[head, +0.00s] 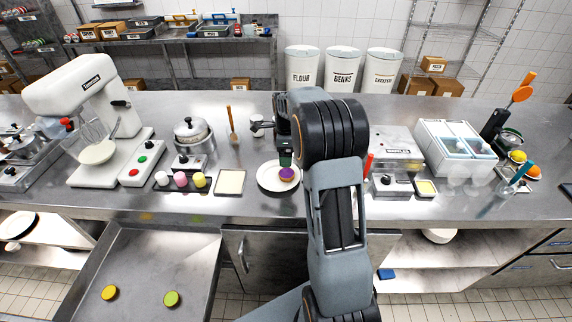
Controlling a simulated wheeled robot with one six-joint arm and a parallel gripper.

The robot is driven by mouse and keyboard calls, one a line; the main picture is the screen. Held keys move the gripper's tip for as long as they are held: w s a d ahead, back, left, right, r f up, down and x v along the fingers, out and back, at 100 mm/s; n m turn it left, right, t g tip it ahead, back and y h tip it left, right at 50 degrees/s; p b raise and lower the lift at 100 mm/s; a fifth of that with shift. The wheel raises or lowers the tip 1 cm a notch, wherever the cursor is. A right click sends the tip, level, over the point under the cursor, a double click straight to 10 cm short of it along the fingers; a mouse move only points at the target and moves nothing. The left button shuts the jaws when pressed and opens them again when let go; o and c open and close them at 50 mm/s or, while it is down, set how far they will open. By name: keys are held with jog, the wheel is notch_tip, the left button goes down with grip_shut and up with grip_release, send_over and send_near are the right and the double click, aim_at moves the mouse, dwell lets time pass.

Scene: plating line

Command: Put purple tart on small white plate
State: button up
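The purple tart (287,175), with a tan crust edge, shows at the right of the middle of the small white plate (264,182) on the steel counter. It appears to rest on the plate, but I cannot tell if it fully touches. My gripper (285,158) points down directly above the tart, very close to it. My arm covers the area right of the plate. The fingertips are dark and small, so I cannot tell whether they are open or shut on the tart.
A mixer (95,100) is further left. Yellow (109,293) and green (171,299) tarts lie in a lower steel tray (140,260). A toaster-like steel machine (397,145) stands right.

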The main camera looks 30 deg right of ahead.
jog(key=s+a+r+n+t, duration=0.2)
jog(key=s+a+r+n, duration=0.6)
jog(key=s+r+n, duration=0.15)
jog(key=s+a+n+t, duration=0.1)
jog(key=s+a+n, duration=0.2)
jog(key=s+n, duration=0.3)
jog(key=s+a+n+t, duration=0.1)
jog(key=s+a+n, duration=0.2)
jog(key=s+n, duration=0.4)
jog(key=shift+s+n, duration=0.15)
jog(key=shift+n, duration=0.5)
jog(key=shift+f, duration=0.1)
jog(key=shift+c, duration=0.2)
